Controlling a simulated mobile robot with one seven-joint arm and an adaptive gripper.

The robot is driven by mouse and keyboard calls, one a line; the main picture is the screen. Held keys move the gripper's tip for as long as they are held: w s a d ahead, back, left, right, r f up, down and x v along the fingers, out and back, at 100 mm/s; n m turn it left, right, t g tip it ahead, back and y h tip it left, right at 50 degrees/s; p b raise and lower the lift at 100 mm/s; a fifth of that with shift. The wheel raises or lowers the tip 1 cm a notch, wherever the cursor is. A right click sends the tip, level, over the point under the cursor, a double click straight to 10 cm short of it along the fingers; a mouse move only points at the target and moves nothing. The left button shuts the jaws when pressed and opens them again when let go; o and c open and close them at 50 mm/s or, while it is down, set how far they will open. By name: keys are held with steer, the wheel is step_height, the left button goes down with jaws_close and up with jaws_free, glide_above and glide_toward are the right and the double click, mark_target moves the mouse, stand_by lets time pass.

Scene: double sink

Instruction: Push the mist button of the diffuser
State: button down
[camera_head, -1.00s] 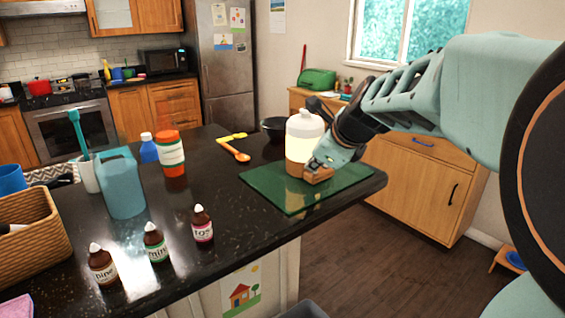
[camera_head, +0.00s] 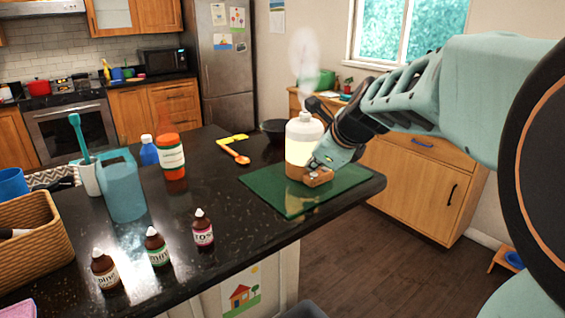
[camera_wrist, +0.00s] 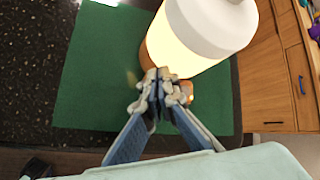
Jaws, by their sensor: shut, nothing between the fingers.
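The diffuser (camera_head: 301,137) has a white cap, a glowing cream body and a brown base. It stands upright on the green mat (camera_head: 278,197) near the counter's right end. White mist (camera_head: 304,58) rises from its top. My gripper (camera_head: 316,179) is shut and empty, low at the near right side of the diffuser's base. In the wrist view the closed fingertips (camera_wrist: 160,76) overlap the base of the diffuser (camera_wrist: 195,40). A small glowing orange spot (camera_wrist: 187,90) shows beside the fingertips. I cannot tell whether the fingers touch the base, and they hide part of it.
Three small brown bottles, one of them labelled green (camera_head: 157,248), stand along the counter's front edge. A dark bowl (camera_head: 275,130) is behind the diffuser.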

steer(key=shift+r+p, duration=3)
steer(key=shift+r, duration=0.05)
steer(key=shift+f, duration=0.1)
